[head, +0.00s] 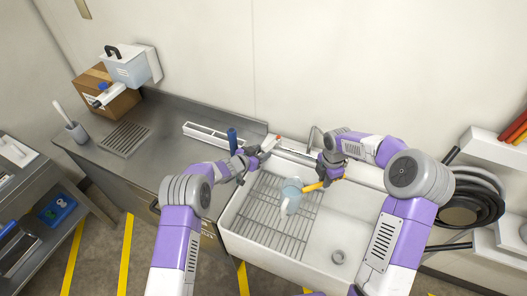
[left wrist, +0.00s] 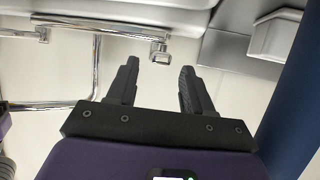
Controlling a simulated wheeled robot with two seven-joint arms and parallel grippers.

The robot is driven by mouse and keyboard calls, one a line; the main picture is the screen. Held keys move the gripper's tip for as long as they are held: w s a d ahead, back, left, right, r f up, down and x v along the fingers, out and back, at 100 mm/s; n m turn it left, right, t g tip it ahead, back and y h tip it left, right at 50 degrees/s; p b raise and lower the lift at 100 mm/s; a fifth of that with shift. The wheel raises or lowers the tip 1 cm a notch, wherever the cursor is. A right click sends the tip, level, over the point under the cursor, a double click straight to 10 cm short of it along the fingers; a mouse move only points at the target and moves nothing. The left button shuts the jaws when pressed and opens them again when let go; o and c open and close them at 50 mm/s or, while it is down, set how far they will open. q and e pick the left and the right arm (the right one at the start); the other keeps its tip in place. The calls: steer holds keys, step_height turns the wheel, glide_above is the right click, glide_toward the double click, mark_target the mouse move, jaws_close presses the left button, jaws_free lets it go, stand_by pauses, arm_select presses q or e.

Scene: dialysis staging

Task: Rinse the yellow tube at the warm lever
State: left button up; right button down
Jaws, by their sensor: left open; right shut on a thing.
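The yellow tube (head: 314,187) is held over the sink (head: 247,237) by my right gripper (head: 330,178), which is shut on it. A pale blue and white thing (head: 290,190) shows at the tube's left end; I cannot tell whether it joins the tube. My left gripper (head: 266,149) is open at the sink's back edge, close to a small red-marked piece (head: 278,139) that looks like the warm lever. In the left wrist view the open fingers (left wrist: 160,90) have nothing between them, and a chrome fitting (left wrist: 160,50) stands ahead of them.
A chrome tap (head: 313,138) rises behind the sink. A wire rack (head: 265,215) lies in its left part. A blue cylinder (head: 232,137) stands left of my left gripper, also at the right edge of the wrist view (left wrist: 303,110).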

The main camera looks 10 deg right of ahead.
arm_select(q)
steer(key=shift+x, duration=1)
jaws_close()
